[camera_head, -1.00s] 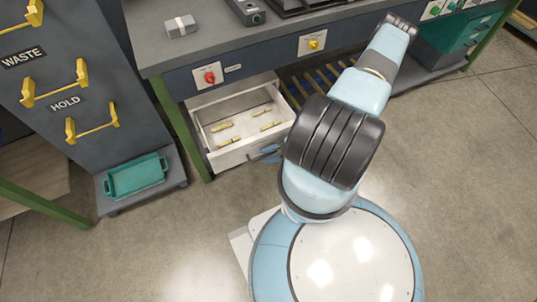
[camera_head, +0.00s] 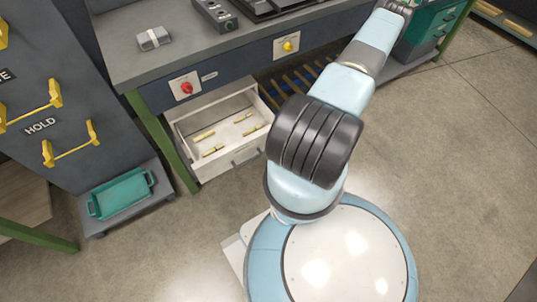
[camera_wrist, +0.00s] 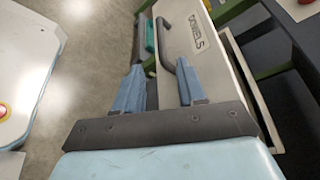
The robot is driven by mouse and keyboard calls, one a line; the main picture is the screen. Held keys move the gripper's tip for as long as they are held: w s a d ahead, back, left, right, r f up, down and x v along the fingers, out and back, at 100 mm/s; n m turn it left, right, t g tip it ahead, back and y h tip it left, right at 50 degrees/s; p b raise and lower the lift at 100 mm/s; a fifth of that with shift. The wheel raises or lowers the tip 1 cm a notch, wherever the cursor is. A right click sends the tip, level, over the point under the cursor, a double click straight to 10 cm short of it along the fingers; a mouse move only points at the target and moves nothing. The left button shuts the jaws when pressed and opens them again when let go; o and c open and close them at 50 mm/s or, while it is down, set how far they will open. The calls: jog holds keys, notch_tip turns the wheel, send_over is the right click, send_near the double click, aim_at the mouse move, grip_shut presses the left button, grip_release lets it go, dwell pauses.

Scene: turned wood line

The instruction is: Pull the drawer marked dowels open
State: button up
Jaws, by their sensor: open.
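The white drawer (camera_head: 206,172) stands pulled out under the bench, with several short yellowish dowels lying in it. Its front shows in the wrist view with the label "DOWELS" (camera_wrist: 196,32). The drawer's dark bar handle (camera_wrist: 167,40) lies just beyond my fingertips, its near end close to the right finger; I cannot tell whether they touch. It also shows on the drawer front in the head view. My gripper (camera_wrist: 160,68) is open, with its two blue fingers apart and nothing gripped. In the head view my arm hides it.
A dark cabinet with yellow handles, one marked HOLD (camera_head: 40,126), stands at the left. A teal tray (camera_head: 120,194) rests on its low ledge. The bench has a red knob (camera_head: 187,88) and a yellow knob (camera_head: 288,46). Open floor lies right.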

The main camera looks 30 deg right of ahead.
jog(key=shift+v, duration=1.15)
